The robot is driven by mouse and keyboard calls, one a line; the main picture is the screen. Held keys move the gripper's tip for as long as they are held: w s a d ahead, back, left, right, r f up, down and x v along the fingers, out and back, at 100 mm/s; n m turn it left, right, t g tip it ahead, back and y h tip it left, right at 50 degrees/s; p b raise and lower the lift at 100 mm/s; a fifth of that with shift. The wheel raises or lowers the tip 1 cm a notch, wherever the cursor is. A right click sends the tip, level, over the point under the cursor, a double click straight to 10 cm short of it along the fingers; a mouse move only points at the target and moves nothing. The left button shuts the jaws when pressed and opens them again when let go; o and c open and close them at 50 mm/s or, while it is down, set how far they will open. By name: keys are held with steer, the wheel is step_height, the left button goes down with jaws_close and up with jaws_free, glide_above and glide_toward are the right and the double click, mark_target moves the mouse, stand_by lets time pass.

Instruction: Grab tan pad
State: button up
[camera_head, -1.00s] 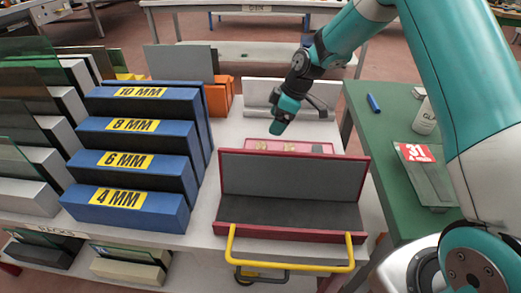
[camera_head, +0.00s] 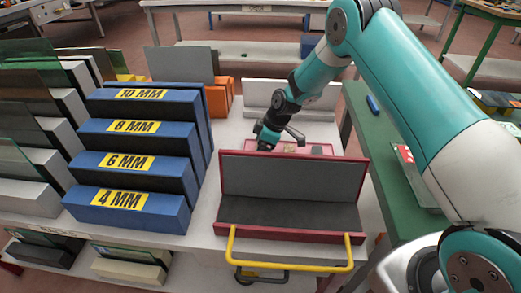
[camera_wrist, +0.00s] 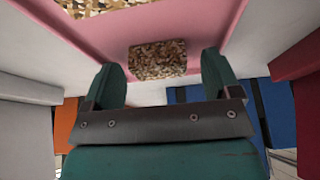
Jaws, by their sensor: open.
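A speckled tan pad (camera_wrist: 158,59) lies in a pink tray (camera_wrist: 200,30) in the wrist view, between the tips of my gripper (camera_wrist: 161,66) as seen in the picture. Its fingers are apart, with nothing held. A second speckled pad (camera_wrist: 86,5) is cut off at the top edge. In the head view, my gripper (camera_head: 265,142) is low over the left part of the tray (camera_head: 326,148), just behind the red box's raised back. A tan pad (camera_head: 290,149) shows right of it. The gripper and wrist hide the tray's left part. I cannot tell if the fingers touch the pad.
An open dark red box (camera_head: 290,236) with grey lining and a yellow handle (camera_head: 290,265) stands in front of the tray. Blue racks (camera_head: 130,205) labelled by thickness stand close on the left. A pale block (camera_head: 262,93) stands behind. A green table (camera_head: 392,180) is at right.

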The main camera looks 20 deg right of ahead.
steer(key=shift+c, duration=0.5)
steer(key=c, duration=0.9)
